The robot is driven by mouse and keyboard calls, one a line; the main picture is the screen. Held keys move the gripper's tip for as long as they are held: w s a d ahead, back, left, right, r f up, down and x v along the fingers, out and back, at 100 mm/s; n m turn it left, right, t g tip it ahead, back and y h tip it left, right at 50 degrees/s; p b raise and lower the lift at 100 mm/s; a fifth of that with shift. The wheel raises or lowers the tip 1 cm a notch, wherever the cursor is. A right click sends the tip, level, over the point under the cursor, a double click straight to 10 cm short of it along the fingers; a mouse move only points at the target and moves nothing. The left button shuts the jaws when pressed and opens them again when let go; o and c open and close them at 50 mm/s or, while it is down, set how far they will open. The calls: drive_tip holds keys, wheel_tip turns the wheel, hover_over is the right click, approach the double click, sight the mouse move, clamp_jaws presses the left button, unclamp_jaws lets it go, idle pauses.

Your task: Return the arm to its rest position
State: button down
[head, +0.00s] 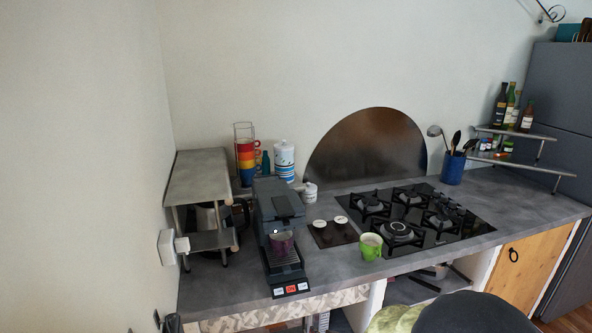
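No part of my gripper can be made out in the head view. A dark coffee machine (278,208) stands on the grey counter (225,288), left of the middle. A green mug (371,247) stands upright on the counter in front of the black gas hob (430,212). Small dark shapes (170,323) at the bottom left edge are cut off, and I cannot tell what they are.
A metal shelf (196,176) stands at the left by the wall. Stacked coloured cups (247,155) and a striped canister (284,160) are behind the machine. A blue utensil pot (453,168) and bottles (512,108) are at the right. A dark rounded shape (475,313) fills the bottom right.

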drive_tip(key=s+d+r+n+g+h, duration=0.1)
drive_tip(key=s+d+r+g, duration=0.1)
drive_tip(key=s+d+r, duration=0.5)
drive_tip(key=s+d+r+n+g+h, duration=0.1)
drive_tip(key=s+r+g, duration=0.3)
drive_tip(key=s, duration=0.7)
drive_tip(key=s+d+r+g+h, duration=0.1)
drive_tip(key=s+d+r, duration=0.2)
drive_tip(key=s+r, duration=0.5)
drive_tip(key=s+d+r+t, duration=0.2)
drive_tip(key=s+r, duration=0.1)
drive_tip(key=r, duration=0.4)
drive_tip(key=shift+s+d+m+t, duration=0.25)
drive_tip(key=shift+s+m+t, duration=0.05)
drive_tip(key=shift+s+t, duration=0.1)
drive_tip(key=shift+r, duration=0.1)
